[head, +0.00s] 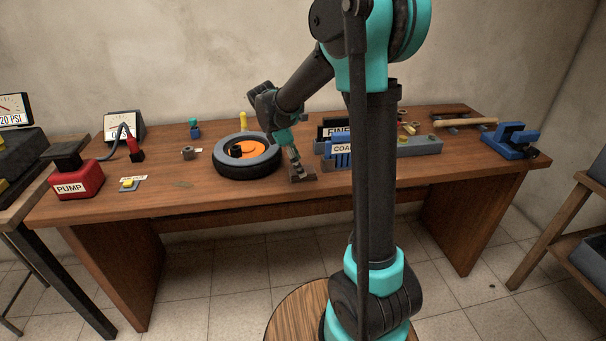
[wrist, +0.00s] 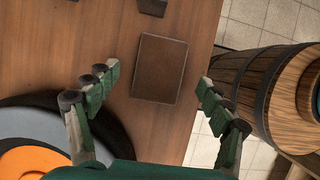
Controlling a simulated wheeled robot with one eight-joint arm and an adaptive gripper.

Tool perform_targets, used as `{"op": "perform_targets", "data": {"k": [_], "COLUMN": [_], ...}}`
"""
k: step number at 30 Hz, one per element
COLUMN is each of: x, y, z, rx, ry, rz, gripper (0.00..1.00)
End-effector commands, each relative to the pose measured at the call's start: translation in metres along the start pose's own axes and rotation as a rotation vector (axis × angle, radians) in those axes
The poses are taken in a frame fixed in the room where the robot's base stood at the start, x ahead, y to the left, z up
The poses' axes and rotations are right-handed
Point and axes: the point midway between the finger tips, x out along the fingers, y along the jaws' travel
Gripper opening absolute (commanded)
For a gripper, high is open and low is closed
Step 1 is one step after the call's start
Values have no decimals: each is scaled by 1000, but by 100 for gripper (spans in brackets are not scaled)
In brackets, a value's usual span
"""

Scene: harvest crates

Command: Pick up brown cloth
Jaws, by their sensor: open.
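A flat, dark brown square (wrist: 158,68), which looks like the brown cloth, lies on the wooden table near its front edge. In the wrist view it lies ahead of and between my spread fingers. My gripper (wrist: 156,86) is open and empty over the table, pointing down at the cloth. In the head view my gripper (head: 296,170) is low over the table, just right of the wheel, and partly covers the brown patch there. I cannot tell the exact height between fingertips and cloth.
A black wheel with an orange hub (head: 222,168) lies close on the left. A small brown block (wrist: 152,6) sits beyond the cloth. Labelled bins (head: 341,150) stand to the right, with a blue vise (head: 512,141) farther right. A red pump (head: 78,182) is at the left. The table's front edge is near.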

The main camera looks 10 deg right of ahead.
Motion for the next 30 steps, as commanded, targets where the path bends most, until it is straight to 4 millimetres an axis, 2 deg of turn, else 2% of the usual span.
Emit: {"op": "perform_targets", "data": {"k": [3, 6, 14, 26, 30], "x": [16, 23, 25, 24, 24], "y": [0, 0, 0, 0, 0], "z": [1, 0, 0, 0, 0], "rx": [2, 1, 1, 1, 1], "ry": [0, 0, 0, 0, 0], "rz": [-1, 0, 0, 0, 0], "gripper": [80, 80, 79, 29, 27]}}
